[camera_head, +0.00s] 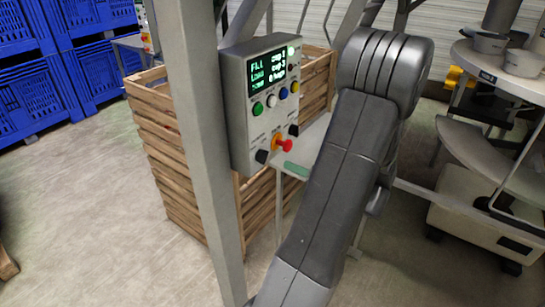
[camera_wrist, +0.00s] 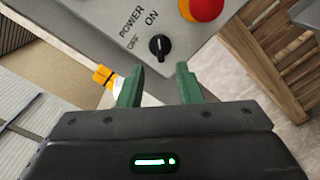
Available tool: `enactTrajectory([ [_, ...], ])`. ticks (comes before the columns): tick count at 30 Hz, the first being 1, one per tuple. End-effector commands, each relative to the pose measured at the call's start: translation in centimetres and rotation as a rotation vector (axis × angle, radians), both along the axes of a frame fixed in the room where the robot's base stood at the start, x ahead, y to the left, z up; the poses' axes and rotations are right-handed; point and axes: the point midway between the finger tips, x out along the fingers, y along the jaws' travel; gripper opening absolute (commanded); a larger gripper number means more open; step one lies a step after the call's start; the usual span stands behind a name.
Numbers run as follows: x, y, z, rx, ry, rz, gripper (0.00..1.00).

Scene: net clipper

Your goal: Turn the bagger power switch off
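The bagger control panel (camera_head: 240,100) is a grey box with a lit screen and coloured buttons. The power switch (camera_head: 262,156) is a black knob at its lower left, beside a red emergency button (camera_head: 285,146). In the wrist view the power switch (camera_wrist: 160,46) sits by the labels POWER, ON and OFF; its grip bar lies roughly in line with ON. My gripper (camera_wrist: 157,80) is open, with two green fingers apart and nothing between them. The switch appears just beyond the fingertips, between their lines; I see no contact.
A grey post (camera_head: 203,150) stands just left of the panel. Slatted wooden crates (camera_head: 165,150) are behind it and blue crates (camera_head: 28,97) are at the far left. A round table (camera_head: 495,72) with bowls is at the right. Open floor lies at lower left.

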Motion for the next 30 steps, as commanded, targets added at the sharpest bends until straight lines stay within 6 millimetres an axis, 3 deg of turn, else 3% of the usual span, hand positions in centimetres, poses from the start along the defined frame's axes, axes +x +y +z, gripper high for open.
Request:
enactTrajectory([
  [6,2.4,3.5,0.1,-0.001,0.000,0.005,0.32],
  [12,4.0,5.6,0.1,-0.002,0.000,0.003,0.32],
  [25,4.6,6.4,0.0,-0.002,-0.001,0.000,0.32],
  [26,4.6,6.4,0.0,-0.002,-0.001,0.000,0.30],
  [30,4.6,6.4,0.0,-0.002,-0.001,0.000,0.02],
])
